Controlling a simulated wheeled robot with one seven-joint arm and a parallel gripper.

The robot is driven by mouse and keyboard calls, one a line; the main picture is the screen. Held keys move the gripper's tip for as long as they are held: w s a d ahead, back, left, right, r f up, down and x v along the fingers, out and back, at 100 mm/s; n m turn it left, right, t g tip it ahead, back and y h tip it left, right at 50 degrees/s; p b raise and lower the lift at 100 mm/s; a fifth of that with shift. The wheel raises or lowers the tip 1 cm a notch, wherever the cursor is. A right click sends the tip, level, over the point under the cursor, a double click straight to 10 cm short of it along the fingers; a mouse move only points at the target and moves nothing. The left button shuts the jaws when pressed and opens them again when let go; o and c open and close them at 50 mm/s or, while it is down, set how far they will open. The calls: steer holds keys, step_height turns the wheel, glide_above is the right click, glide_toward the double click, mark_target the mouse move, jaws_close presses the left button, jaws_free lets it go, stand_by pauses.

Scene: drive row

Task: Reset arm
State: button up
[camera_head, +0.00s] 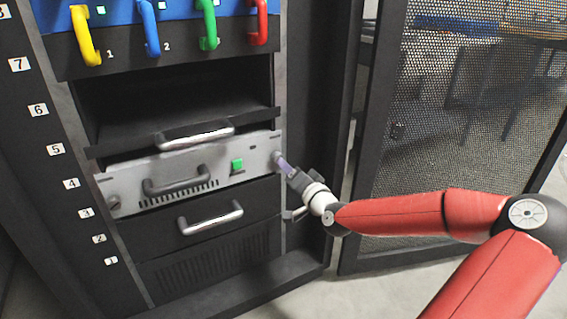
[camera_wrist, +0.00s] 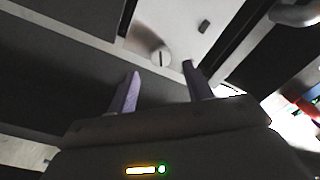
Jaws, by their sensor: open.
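My gripper (camera_head: 284,163) is at the right end of the silver drive unit (camera_head: 128,195), with its fingertips close to the round knob (camera_head: 277,158) there. In the wrist view my gripper (camera_wrist: 160,75) has its two purple fingers apart with nothing between them. The slotted knob (camera_wrist: 160,57) shows just beyond the fingertips. Whether the fingers touch it I cannot tell. The silver unit has a grey handle (camera_head: 175,181) and a green lit button (camera_head: 237,165), and sits in the rack beside labels 4 and 5. My red arm reaches in from the lower right.
A dark drawer with a silver handle (camera_head: 210,217) is below the unit. Another silver handle (camera_head: 195,135) is just above it, under an open dark bay (camera_head: 175,100). Yellow, blue, green and red handles line the top. A mesh door (camera_head: 470,120) stands open at the right, behind my arm.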

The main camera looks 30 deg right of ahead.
steer(key=shift+s, duration=1)
steer(key=s+a+f+n+g+p, duration=0.35)
steer(key=a+f+n+g, duration=0.35)
steer(key=a+f+g, duration=0.4)
steer(key=s+a+r+n+p, duration=0.1)
steer(key=s+a+r+p, duration=0.1)
steer(key=s+r, duration=0.8)
steer(key=s+a+r+n+g+h+p, duration=0.1)
steer(key=s+a+r, duration=0.4)
steer(key=s+r, duration=0.6)
steer(key=s+p, duration=0.1)
steer(key=s, duration=0.2)
steer(key=shift+a+r+g, duration=0.2)
steer(key=shift+g, duration=0.1)
steer(key=shift+c, duration=0.3)
